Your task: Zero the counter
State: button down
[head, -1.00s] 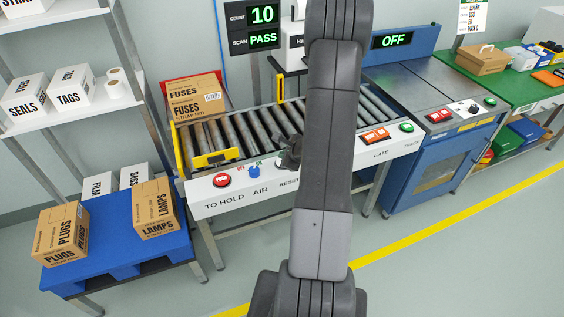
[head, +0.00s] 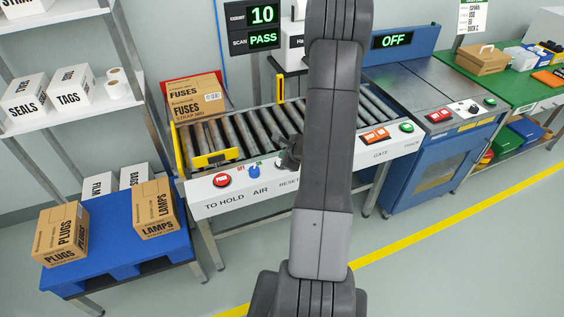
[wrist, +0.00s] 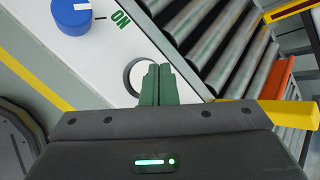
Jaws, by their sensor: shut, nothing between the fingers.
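The counter display (head: 262,15) reads COUNT 10 in green, with SCAN PASS below. My gripper (head: 286,160) is over the white front panel (head: 215,208) of the roller conveyor, just above the RESET label. In the wrist view, my gripper's closed fingers (wrist: 158,84) hold nothing. They overlap the right part of a round, dark-rimmed button or opening (wrist: 131,77) on the panel. Its right side is hidden by the fingers. I cannot tell whether the fingertips touch it.
The blue AIR knob (wrist: 72,14) is left of the fingers, beside the ON mark. A red button (head: 222,180) is farther left on the panel.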

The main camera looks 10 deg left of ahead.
jog(key=shift+f, duration=0.15)
jog(key=shift+f+b, duration=0.35)
jog(key=shift+b, duration=0.35)
jog(key=shift+f+b, duration=0.45)
jog(key=shift+b, duration=0.2)
dwell(0.7)
jog(key=shift+r+p, duration=0.65)
jog(key=shift+r, duration=0.3)
jog(key=shift+r, duration=0.1)
jog(key=shift+r+p, duration=1.85)
jog(key=shift+r, duration=0.6)
jog(key=shift+f, duration=0.2)
